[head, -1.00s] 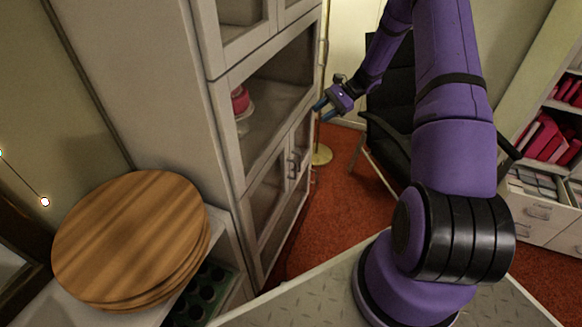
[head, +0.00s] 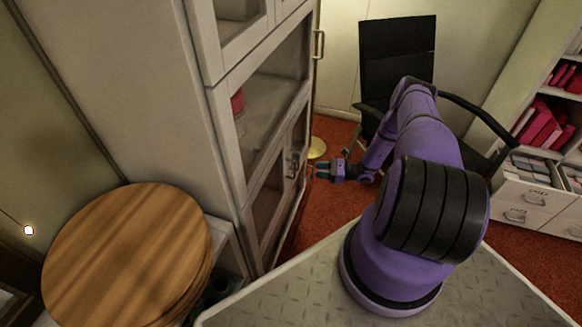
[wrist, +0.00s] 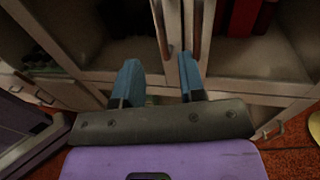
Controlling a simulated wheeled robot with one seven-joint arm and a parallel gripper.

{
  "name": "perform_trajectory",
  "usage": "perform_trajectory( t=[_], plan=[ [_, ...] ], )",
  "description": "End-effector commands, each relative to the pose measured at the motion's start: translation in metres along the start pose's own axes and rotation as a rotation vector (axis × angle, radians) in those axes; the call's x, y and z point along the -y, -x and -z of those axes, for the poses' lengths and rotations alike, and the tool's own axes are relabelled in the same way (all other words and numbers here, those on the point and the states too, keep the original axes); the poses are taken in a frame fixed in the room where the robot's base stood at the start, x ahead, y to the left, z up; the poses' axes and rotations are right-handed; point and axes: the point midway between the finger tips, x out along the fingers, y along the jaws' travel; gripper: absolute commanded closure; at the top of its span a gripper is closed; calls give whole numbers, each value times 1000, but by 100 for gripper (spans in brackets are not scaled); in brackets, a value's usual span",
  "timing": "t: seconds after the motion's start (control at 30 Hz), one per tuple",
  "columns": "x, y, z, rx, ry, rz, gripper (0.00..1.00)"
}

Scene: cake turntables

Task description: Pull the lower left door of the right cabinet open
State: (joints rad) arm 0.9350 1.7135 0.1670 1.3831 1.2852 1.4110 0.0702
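The pale cabinet (head: 214,130) with glass-fronted doors stands left of my arm in the head view. Its lower doors (head: 268,200) look closed, with handles (head: 292,165) near their meeting edge. My gripper (head: 319,169) is just right of these handles, with blue fingers pointing at the cabinet. In the wrist view my gripper (wrist: 158,64) is open, fingers apart. The left door's handle (wrist: 162,32) lines up between the fingers, and the right door's handle (wrist: 198,30) is right of the right finger. I cannot tell whether either handle is touched.
Round wooden boards (head: 125,255) lie on a low unit at left. A black chair (head: 397,65) stands behind my arm. A shelf unit with drawers (head: 530,195) is at right. Red carpet (head: 335,200) shows beside the cabinet. A brass lamp base (head: 316,147) stands beyond my gripper.

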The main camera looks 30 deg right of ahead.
Motion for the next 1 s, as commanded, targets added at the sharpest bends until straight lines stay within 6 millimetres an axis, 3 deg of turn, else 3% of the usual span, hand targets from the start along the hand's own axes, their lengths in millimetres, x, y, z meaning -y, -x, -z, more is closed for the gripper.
perform_trajectory(
  t=[0.27,0.7,1.0],
  plan=[
    [-4,-8,11,14,-18,28,63],
    [-3,-81,10,14,-17,25,63],
    [-2,-104,10,12,-17,27,63]
  ],
)
